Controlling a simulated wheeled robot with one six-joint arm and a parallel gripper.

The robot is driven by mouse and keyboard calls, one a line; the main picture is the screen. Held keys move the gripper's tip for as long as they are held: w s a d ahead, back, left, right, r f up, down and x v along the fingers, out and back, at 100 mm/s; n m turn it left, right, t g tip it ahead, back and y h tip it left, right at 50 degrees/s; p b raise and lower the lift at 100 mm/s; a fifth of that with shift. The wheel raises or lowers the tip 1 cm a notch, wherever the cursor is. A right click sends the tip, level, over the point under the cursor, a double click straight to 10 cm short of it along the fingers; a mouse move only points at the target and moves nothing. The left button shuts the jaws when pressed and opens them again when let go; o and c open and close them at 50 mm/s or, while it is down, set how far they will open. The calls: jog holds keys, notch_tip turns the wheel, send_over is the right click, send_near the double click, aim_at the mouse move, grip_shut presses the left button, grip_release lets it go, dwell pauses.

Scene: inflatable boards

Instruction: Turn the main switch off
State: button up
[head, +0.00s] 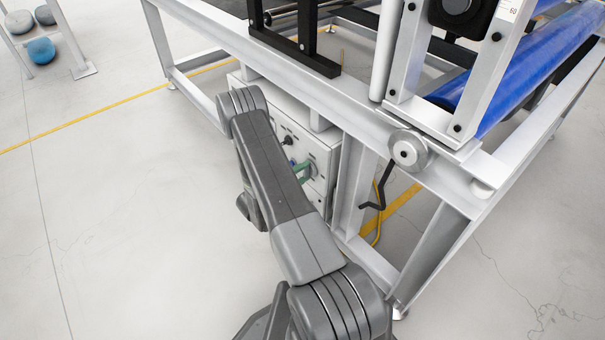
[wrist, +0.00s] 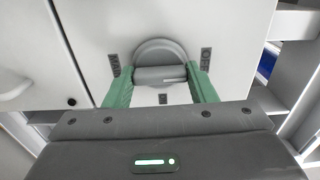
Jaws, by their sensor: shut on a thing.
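The main switch (wrist: 158,49) is a round grey rotary switch with a raised bar handle, on a pale cabinet front. In the wrist view the handle lies about level across the disc. My gripper (wrist: 161,75) has green fingers, one at each end of the handle, and is shut on it. Small dark labels sit left, right and below the switch; the right one seems to read OFF, the others are too small to read surely. In the head view my gripper (head: 301,168) is at the cabinet front, and my arm hides part of it.
The white cabinet (head: 322,150) sits under a grey steel frame (head: 345,110). A black bent crank (head: 380,195) with a round metal hub (head: 408,150) hangs right of the cabinet. A blue roller (head: 500,85) lies above right.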

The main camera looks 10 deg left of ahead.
jog(key=o, duration=1)
jog(key=shift+a, duration=0.1)
jog(key=p+v, duration=0.1)
jog(key=v, duration=1.2)
jog(key=shift+s+a+p, duration=0.15)
jog(key=shift+s+p, duration=0.15)
jog(key=shift+p, duration=0.05)
jog(key=b+x, duration=0.1)
jog(key=x, duration=1.3)
jog(key=shift+b, duration=0.4)
jog(key=shift+s+a, duration=0.1)
